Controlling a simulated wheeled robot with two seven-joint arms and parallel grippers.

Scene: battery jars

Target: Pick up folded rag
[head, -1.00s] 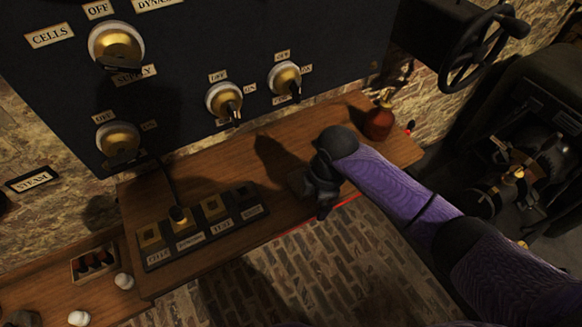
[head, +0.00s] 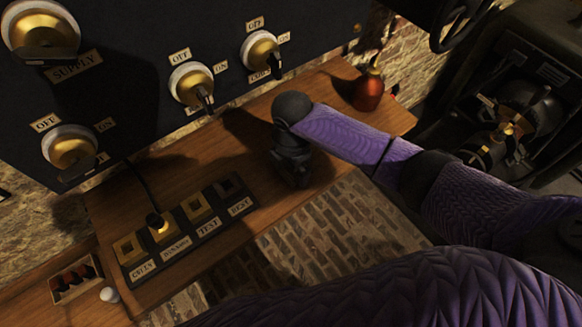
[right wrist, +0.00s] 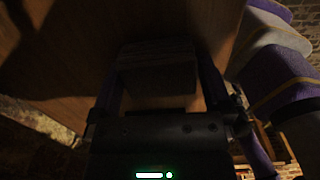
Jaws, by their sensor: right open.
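The folded rag (right wrist: 157,68) shows in the right wrist view as a dark grey, layered block on the wooden bench. My right gripper (right wrist: 158,82) is open, with one finger on each side of the rag; I cannot tell whether they touch it. In the head view my right gripper (head: 293,172) points down at the bench near its front edge, and I cannot make out the rag there. My left gripper is not in view.
The wooden bench (head: 335,122) carries a labelled socket strip (head: 190,232) on the left and a red oil can (head: 368,90) at the back right. A dark switch panel (head: 130,85) stands behind. Bare bench lies between the strip and my gripper.

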